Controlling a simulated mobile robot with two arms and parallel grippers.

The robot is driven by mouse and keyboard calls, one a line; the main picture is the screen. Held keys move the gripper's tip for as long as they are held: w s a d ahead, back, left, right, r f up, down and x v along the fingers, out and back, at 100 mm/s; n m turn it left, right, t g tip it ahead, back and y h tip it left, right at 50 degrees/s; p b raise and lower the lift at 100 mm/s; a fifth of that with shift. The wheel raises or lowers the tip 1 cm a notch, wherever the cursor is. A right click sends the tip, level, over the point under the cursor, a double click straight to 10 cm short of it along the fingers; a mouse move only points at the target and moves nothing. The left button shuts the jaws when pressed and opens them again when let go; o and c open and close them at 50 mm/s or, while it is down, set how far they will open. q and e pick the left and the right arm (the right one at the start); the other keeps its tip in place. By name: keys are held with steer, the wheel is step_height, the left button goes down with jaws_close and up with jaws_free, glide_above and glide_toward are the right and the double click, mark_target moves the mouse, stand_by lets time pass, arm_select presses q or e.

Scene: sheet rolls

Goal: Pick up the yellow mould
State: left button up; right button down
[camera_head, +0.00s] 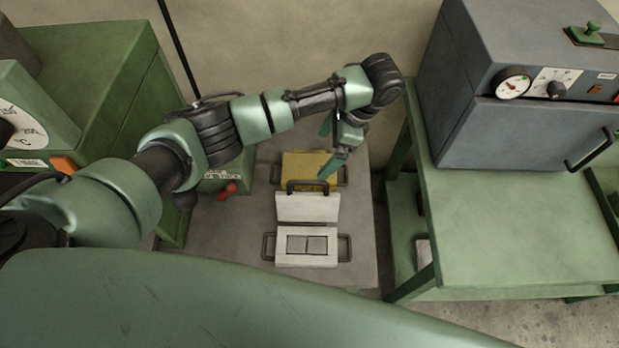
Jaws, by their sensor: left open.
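The yellow mould (298,164) lies on the grey table at the back, with a dark handle at each side. Its front edge is partly hidden by the raised lid of the white mould in front of it. My left gripper (328,152) is open and empty, pointing down at the right part of the yellow mould, close to its right handle. I cannot tell whether a finger touches it. My right gripper does not show.
The open white mould (287,260) stands in front, its lid up. A grey oven (520,110) sits on a green table (510,225) at right. A green machine (100,75) stands at left. The grey table (215,255) is bare left of the white mould.

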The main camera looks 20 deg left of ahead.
mark_target(310, 167)
arm_select(q)
steer(key=shift+f, duration=0.55)
steer(key=x, duration=0.2)
steer(key=p+x, duration=0.1)
steer(key=x, duration=0.1)
steer(key=p+x, duration=0.1)
steer(key=x, duration=0.1)
steer(key=shift+w+a+f, duration=0.1)
steer(key=shift+a+f, duration=0.15)
steer(key=shift+a, duration=0.2)
steer(key=shift+a+f, duration=0.15)
steer(key=shift+f, duration=0.25)
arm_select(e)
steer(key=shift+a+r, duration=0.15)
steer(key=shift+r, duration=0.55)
arm_select(q)
steer(key=shift+c, duration=0.3)
steer(key=c, duration=1.5)
steer(key=shift+w+r, duration=0.1)
steer(key=shift+w, duration=0.05)
steer(key=c, duration=0.4)
steer(key=shift+c, duration=0.2)
